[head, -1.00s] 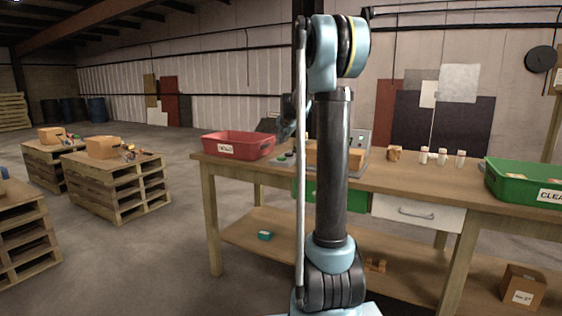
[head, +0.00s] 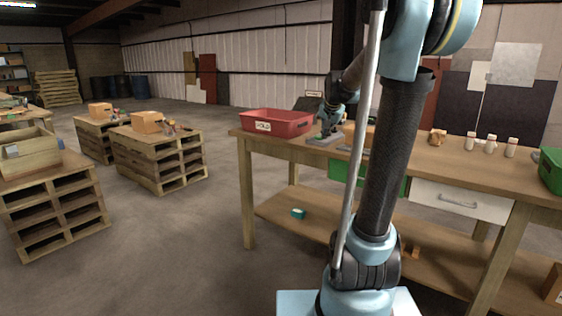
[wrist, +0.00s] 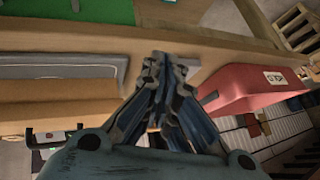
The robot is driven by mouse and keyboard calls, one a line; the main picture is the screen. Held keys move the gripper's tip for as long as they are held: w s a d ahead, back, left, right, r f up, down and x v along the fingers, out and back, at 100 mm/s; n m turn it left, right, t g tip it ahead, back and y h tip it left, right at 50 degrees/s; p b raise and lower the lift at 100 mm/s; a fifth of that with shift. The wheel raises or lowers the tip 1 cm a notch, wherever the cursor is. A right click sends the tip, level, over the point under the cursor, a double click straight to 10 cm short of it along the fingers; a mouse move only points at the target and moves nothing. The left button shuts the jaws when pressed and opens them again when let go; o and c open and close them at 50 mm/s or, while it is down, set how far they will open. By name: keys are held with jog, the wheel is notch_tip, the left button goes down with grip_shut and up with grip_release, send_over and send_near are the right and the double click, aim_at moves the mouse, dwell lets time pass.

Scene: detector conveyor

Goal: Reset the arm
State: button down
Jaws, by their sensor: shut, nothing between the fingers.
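My arm rises in front of the workbench (head: 290,148) in the head view, its column leaning to the right. My gripper (head: 326,131) is small there, beside the right end of the red bin labelled HOLD (head: 290,121) and over the bench's left part. In the wrist view my gripper (wrist: 160,62) has its fingertips together and holds nothing. The bench edge (wrist: 110,40) lies behind the fingers in that view, and the red bin (wrist: 245,92) is to their right. I cannot tell the exact gap between gripper and bench.
Several small white bottles (head: 490,145) stand on the bench, with a green bin (head: 551,170) at its right end. The white drawer (head: 460,200) is closed. Pallets (head: 160,160) with boxes stand to the left, with open floor between them and the bench.

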jog(key=s+f+n+g, duration=0.1)
jog(key=s+f, duration=0.5)
jog(key=s, duration=0.7)
jog(key=s+f+n+g, duration=0.2)
jog(key=s+f, duration=0.5)
jog(key=s, duration=0.6)
jog(key=s+f+n+g, duration=0.2)
jog(key=s+f, duration=0.5)
jog(key=s, duration=0.6)
jog(key=shift+s+a+f+n, duration=0.25)
jog(key=shift+s+a+n, duration=0.1)
jog(key=shift+n, duration=0.45)
jog(key=shift+w+f, duration=0.2)
jog(key=shift+w, duration=0.25)
